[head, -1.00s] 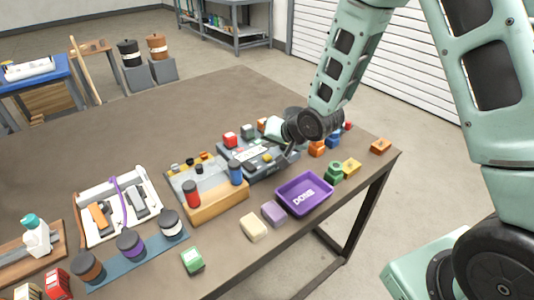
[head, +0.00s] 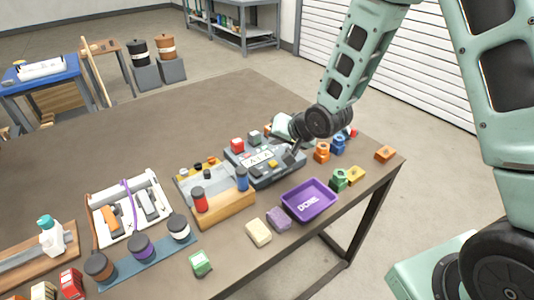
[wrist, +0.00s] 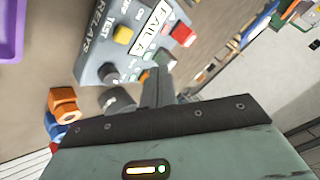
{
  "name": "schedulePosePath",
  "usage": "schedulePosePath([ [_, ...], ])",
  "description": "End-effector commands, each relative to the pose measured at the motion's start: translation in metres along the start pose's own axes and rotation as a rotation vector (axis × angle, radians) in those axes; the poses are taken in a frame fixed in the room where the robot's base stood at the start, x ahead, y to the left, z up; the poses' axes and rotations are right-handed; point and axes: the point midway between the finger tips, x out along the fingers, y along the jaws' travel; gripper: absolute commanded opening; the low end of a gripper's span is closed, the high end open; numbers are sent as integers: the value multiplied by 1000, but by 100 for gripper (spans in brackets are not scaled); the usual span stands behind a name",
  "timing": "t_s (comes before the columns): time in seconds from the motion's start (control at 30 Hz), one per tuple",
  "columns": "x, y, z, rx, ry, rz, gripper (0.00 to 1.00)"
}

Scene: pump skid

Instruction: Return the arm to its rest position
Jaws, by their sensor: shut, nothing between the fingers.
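My arm reaches in from the upper right of the head view. My gripper (head: 292,155) is beside the right end of a grey control box (head: 262,176), above the table. In the wrist view my gripper (wrist: 157,82) has its dark fingers together with nothing between them. They overlap the edge of the same box (wrist: 112,48), which carries the words RELAYS, TEST and FAIL, a yellow button and a red button. Whether the fingers touch the box is not clear.
A purple DONE tray (head: 309,200) stands near the table's front edge. Orange, blue, green and yellow fittings lie around my wrist; an orange block (head: 385,154) is at the right corner. A block with red and blue cylinders (head: 222,208) is left.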

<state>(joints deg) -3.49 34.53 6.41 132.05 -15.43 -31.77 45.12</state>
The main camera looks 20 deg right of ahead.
Motion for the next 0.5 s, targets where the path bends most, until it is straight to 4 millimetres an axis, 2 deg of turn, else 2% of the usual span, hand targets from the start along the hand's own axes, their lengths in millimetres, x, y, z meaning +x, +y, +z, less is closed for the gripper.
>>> schedulePosePath([
  [0.17, -1, -1, 0, -4, -2, 0, 0],
  [0.27, -13, -15, 11, -61, -40, 18, 0],
  [0.37, -40, -37, 35, -177, -124, 58, 0],
  [0.5, -101, -65, 88, -413, -306, 116, 0],
])
